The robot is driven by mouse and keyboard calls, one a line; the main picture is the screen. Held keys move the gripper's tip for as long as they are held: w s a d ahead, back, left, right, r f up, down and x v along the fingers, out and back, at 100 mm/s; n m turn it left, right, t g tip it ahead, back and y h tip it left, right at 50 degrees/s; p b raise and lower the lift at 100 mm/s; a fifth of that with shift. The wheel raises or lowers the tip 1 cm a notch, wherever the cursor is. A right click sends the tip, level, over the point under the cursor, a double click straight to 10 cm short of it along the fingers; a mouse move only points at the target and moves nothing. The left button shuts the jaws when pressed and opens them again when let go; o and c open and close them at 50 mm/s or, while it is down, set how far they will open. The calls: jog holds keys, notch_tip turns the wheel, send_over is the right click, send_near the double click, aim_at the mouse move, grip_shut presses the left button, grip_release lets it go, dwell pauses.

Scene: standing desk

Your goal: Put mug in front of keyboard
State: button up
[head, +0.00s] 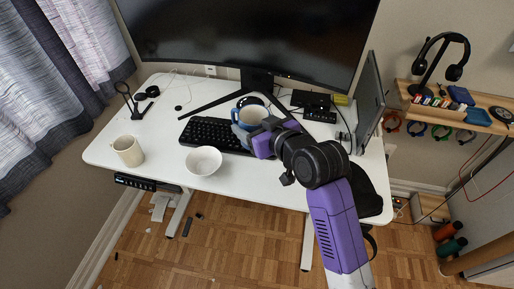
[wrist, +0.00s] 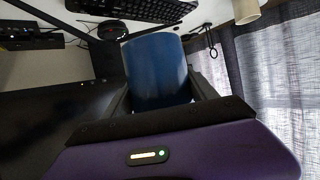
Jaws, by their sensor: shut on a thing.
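A blue mug (head: 252,115) is at the right end of the black keyboard (head: 208,132) in the head view. Its opening faces up. My gripper (head: 247,130) is shut on this mug. In the wrist view the blue mug (wrist: 156,72) fills the space between the two dark fingers. The mug and gripper hide the keyboard's right end. I cannot tell how far above the desk the mug is. A second mug, beige (head: 128,151), stands at the desk's left front.
A white bowl (head: 204,160) sits in front of the keyboard on the white desk (head: 165,165). A large monitor (head: 250,40) stands behind. Desk surface is clear between the beige mug and bowl.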

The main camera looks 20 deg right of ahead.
notch_tip(320, 180, down, 18)
jog(key=shift+f+b, duration=0.25)
jog(key=shift+b, duration=0.25)
jog(key=shift+f, duration=0.2)
jog(key=o, duration=1.7)
jog(key=shift+r, duration=0.15)
jog(key=v, duration=1.2)
